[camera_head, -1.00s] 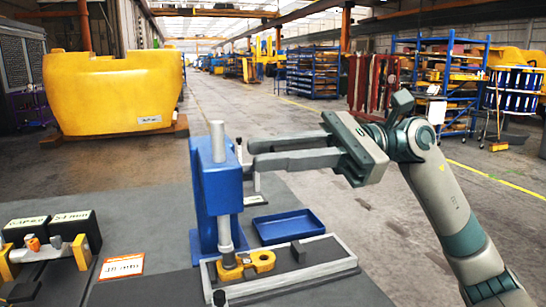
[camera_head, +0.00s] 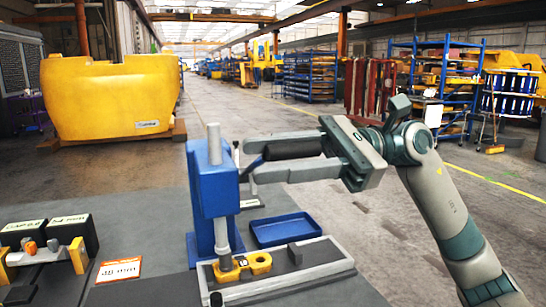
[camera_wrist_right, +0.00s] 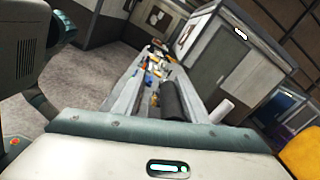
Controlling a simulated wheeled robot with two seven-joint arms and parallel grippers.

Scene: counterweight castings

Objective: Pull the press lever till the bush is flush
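The blue press (camera_head: 212,185) stands on the bench with its steel ram (camera_head: 222,238) over the left end of a yellow link casting (camera_head: 259,262). A small light part, perhaps the bush, shows by the ram foot (camera_head: 241,262); how far it stands out is too small to tell. The black lever grip (camera_head: 292,149) lies between the fingers of my right gripper (camera_head: 262,162). In the right wrist view the grip (camera_wrist_right: 172,101) is close to the right finger, with a gap to the left finger, so the gripper is open around it. My left gripper is out of view.
An empty blue tray (camera_head: 286,229) lies behind the grey fixture plate (camera_head: 318,268), which carries a dark block (camera_head: 295,253). At left are black boxes (camera_head: 70,234) and an orange-edged label card (camera_head: 119,269). The front bench between card and press is clear.

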